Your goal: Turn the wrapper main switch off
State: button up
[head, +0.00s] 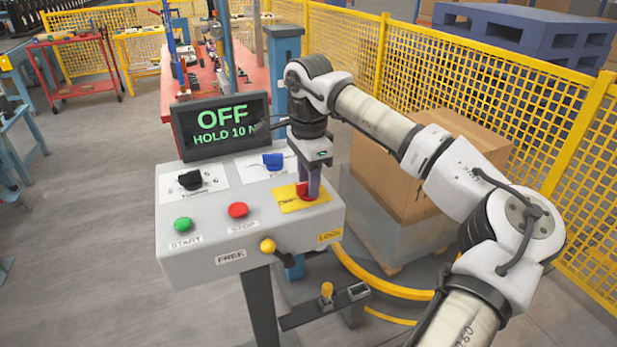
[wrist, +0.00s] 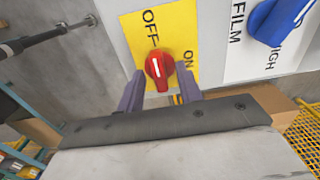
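The wrapper main switch is a red rotary knob (wrist: 157,68) with a white line, on a yellow plate (wrist: 185,22) marked OFF and ON. In the wrist view its white line points up toward the OFF label. In the head view the red knob (head: 303,191) is partly hidden by my fingers. My gripper (wrist: 160,80) points down at the panel, with one finger on each side of the knob. A narrow gap shows between each finger and the knob, so it looks open. The display (head: 222,127) reads OFF and HOLD 10 N.
The grey console (head: 245,235) also bears a black dial (head: 190,179), a blue dial (head: 272,161), a green START button (head: 183,224), a red STOP button (head: 238,210) and a yellow-knobbed lever (head: 268,246). A wrapped carton (head: 400,185) stands behind my arm, before a yellow fence (head: 480,95).

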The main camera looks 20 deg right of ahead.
notch_tip(320, 180, up, 14)
jog(key=b, duration=0.1)
dwell(0.5)
jog(key=shift+f, duration=0.1)
